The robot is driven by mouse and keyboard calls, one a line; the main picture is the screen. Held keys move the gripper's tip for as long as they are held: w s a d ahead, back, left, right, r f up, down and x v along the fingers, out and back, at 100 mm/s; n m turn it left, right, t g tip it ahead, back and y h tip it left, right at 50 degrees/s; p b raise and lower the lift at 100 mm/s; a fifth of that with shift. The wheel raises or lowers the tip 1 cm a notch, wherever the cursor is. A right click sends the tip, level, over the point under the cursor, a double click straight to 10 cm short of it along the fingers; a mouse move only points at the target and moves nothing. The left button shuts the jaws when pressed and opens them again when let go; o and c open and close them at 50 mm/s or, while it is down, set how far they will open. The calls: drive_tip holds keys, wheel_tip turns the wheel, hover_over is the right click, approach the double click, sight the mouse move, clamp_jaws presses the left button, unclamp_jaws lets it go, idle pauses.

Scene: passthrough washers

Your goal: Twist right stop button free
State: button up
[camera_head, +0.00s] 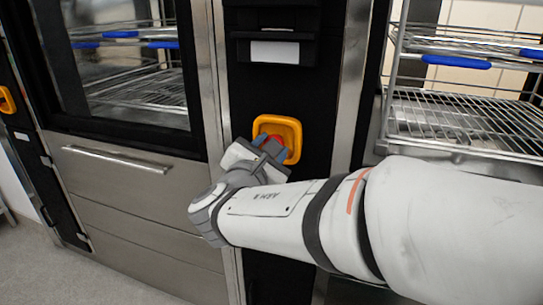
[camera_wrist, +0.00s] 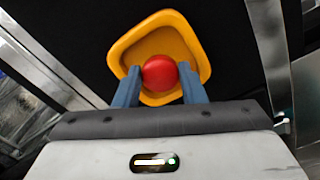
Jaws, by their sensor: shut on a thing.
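The right stop button is a round red knob (camera_wrist: 160,72) inside a yellow-orange surround (camera_wrist: 193,42) on a black panel. In the head view, the surround (camera_head: 291,128) sits on the dark column between the two machines, and the red knob (camera_head: 277,143) is mostly hidden behind my gripper. My gripper (camera_wrist: 160,84) has its two blue-grey fingers on either side of the red knob, shut on it. In the head view, my gripper (camera_head: 266,148) reaches the panel from below. Whether the knob is turned cannot be told.
A second yellow surround (camera_head: 6,101) shows at the far left. A glass-door machine with a drawer handle (camera_head: 115,159) stands left of the panel. Wire racks (camera_head: 465,125) with blue clips stand at right. A black unit with a white label (camera_head: 275,52) is above the button.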

drive_tip(key=shift+m+b, duration=0.4)
drive_tip(key=shift+m, duration=0.1)
drive_tip(key=o, duration=1)
drive_tip(key=shift+p+v, duration=1.25)
drive_tip(key=shift+v, duration=2.6)
drive_tip(key=shift+c, duration=0.2)
